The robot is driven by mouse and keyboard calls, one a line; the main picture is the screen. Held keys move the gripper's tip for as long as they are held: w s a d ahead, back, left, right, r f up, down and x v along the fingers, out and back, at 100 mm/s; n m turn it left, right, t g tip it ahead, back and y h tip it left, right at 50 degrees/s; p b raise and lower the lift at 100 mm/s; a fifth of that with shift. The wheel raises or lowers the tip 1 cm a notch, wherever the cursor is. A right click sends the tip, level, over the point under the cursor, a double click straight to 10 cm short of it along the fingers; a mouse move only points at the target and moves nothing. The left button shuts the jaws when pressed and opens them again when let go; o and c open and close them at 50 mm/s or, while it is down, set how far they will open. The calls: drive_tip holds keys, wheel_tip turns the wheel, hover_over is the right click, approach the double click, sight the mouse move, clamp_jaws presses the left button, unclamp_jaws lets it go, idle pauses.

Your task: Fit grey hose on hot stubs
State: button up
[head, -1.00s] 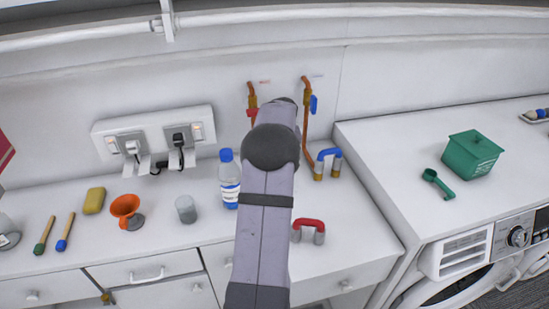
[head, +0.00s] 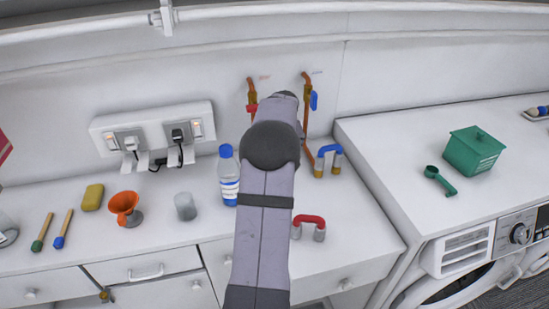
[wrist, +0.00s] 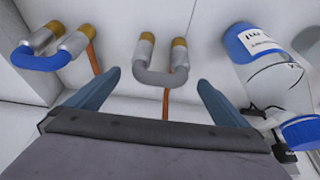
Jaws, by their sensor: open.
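The grey hose (wrist: 158,77), a U-shaped piece, shows in the middle of the wrist view. Its two legs meet brass-coloured ends (wrist: 179,43); I cannot tell how far they are seated. My gripper (wrist: 157,80) is open, its two blue-grey fingers spread either side of the hose bend, with nothing held. The fingers look apart from the hose. In the head view my arm hides the gripper and the grey hose. Two copper pipes with a red valve handle (head: 251,108) and a blue valve handle (head: 314,101) run down the wall.
A blue hose (head: 330,150) stands on brass ends to the right. A red hose (head: 309,219) sits near the counter front. A bottle (head: 228,180) and grey cup (head: 185,207) stand left of my arm. The counter between the red and blue hoses is clear.

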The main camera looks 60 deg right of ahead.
drive_tip(key=shift+b+v, duration=0.85)
drive_tip(key=shift+v, duration=2)
drive_tip(key=w+a+f+n+g+y, duration=0.1)
drive_tip(key=w+a+f+n, duration=0.1)
drive_tip(key=a, duration=0.9)
drive_tip(key=w+a+f+n+y+p, duration=0.1)
drive_tip(key=w+a+f+n, duration=0.1)
drive_tip(key=a, duration=0.9)
drive_tip(key=w+a+f+n+g, duration=0.1)
drive_tip(key=w+a+n, duration=0.1)
drive_tip(key=a, duration=1)
drive_tip(key=s+a+f+n, duration=0.1)
drive_tip(key=s+a+f, duration=0.1)
drive_tip(key=a, duration=0.3)
drive_tip(key=s+a+f+n, duration=0.1)
drive_tip(key=s+a+f, duration=0.1)
drive_tip(key=s+a, duration=0.3)
drive_tip(key=s+a+f+n+g+y+b, duration=0.1)
drive_tip(key=s+a+f, duration=0.2)
drive_tip(key=a, duration=0.4)
drive_tip(key=shift+s+a, duration=0.2)
drive_tip(key=shift+c, duration=0.6)
